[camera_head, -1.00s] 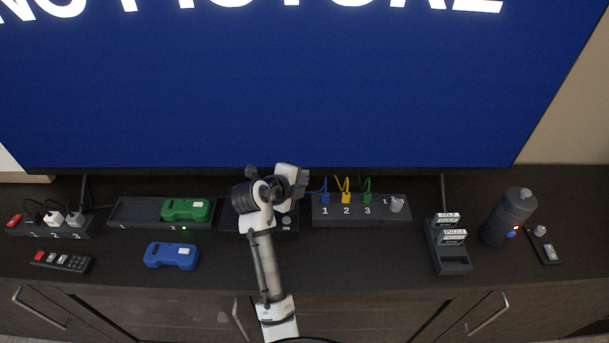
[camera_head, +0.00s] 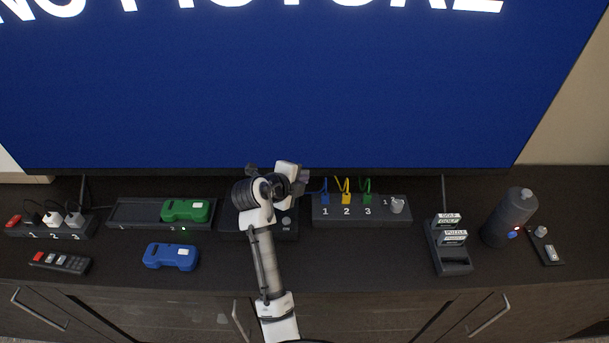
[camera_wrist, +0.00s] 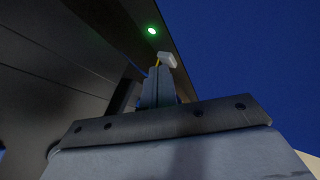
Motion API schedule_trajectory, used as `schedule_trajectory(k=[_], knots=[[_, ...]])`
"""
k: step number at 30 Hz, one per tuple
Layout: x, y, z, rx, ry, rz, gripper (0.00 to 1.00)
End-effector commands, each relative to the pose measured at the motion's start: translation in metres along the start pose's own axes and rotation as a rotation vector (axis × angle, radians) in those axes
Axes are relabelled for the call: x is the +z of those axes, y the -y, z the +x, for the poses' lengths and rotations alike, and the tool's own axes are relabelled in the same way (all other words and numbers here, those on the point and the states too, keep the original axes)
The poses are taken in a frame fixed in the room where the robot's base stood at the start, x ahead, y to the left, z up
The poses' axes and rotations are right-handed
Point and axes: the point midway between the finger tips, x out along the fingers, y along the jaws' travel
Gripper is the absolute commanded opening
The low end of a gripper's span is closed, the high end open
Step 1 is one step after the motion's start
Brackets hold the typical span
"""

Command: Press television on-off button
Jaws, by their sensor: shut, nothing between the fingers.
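The television (camera_head: 290,100) fills the back of the head view, its screen lit blue with large white letters cut off at the top. In the wrist view its blue screen (camera_wrist: 255,55) is at right, and a green light (camera_wrist: 152,31) glows on a dark surface beside it. A small pale block (camera_wrist: 167,60), possibly the button, shows just past the fingertips; I cannot tell whether they touch it. My gripper (camera_wrist: 158,88) is shut and empty. In the head view my gripper (camera_head: 301,180) is at the television's lower edge, its fingertips hard to make out.
On the cabinet below are a black box (camera_head: 287,235) under my arm, a numbered cable panel (camera_head: 335,216), a green device (camera_head: 185,210), a blue device (camera_head: 170,256), a remote (camera_head: 62,263), a cartridge rack (camera_head: 452,263) and a dark bottle (camera_head: 510,218).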

Motion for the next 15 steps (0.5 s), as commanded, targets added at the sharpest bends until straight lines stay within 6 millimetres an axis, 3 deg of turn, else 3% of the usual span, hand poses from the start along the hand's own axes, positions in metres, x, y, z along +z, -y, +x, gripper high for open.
schedule_trajectory(k=[15], knots=[[-0.0066,-0.0077,-0.0086,0.001,0.0,-0.001,0.0]])
